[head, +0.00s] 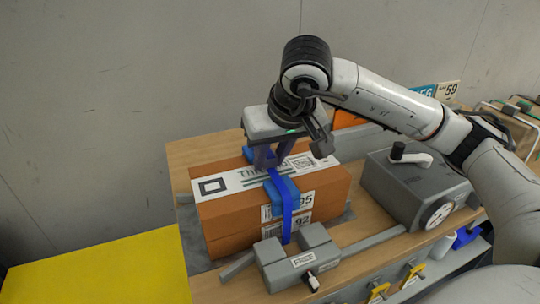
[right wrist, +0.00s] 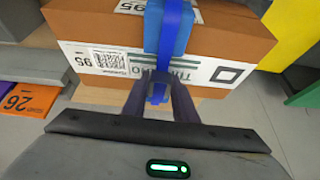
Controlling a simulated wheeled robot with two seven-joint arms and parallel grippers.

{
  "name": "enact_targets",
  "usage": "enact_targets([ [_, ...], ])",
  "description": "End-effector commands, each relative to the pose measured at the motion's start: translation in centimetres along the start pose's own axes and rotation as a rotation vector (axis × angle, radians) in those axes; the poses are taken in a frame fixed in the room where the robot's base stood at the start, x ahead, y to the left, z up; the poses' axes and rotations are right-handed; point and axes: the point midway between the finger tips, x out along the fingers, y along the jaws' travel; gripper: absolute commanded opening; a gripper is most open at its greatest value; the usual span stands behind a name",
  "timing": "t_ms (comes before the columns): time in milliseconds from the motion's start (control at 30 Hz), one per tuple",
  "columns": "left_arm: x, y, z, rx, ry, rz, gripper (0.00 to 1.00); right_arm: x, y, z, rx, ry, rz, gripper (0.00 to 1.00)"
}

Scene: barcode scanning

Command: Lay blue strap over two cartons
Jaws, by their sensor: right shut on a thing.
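Two brown cartons are stacked: the upper carton (head: 325,184) has white labels, and the lower carton (head: 228,243) sits under it. The blue strap (head: 287,218) runs down the front of both cartons, over a blue pad (head: 287,187) at the upper carton's front top edge. My right gripper (head: 270,166) is above the upper carton's top, shut on the blue strap. In the right wrist view the fingers (right wrist: 157,84) pinch the strap (right wrist: 173,22) beside the blue pad (right wrist: 153,30). The strap's far part is hidden behind the fingers. My left gripper is not in view.
A grey clamp block (head: 297,260) stands in front of the cartons. A grey machine with a dial (head: 405,190) stands at the right on the wooden table (head: 195,152). A yellow surface (head: 100,268) lies at the front left. A wall is behind.

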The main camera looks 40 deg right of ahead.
Motion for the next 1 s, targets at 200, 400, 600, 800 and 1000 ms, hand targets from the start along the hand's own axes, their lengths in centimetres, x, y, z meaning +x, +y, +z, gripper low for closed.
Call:
enact_targets([
  [200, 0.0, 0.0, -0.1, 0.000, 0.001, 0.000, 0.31, 0.0, 0.0, 0.0, 0.001, 0.000, 0.000, 0.00],
  [400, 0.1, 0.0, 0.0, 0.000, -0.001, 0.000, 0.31, 0.0, 0.0, 0.0, 0.001, 0.000, 0.000, 0.42],
  [600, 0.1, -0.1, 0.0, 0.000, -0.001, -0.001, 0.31, 0.0, 0.0, 0.0, 0.000, 0.000, 0.000, 0.47],
  [800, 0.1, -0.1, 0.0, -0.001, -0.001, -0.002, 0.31, -0.5, 0.0, 0.0, 0.000, 0.001, 0.000, 0.47],
  [1000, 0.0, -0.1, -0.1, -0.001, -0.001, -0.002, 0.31, -3.9, 0.0, -0.2, 0.000, 0.005, -0.002, 0.47],
])
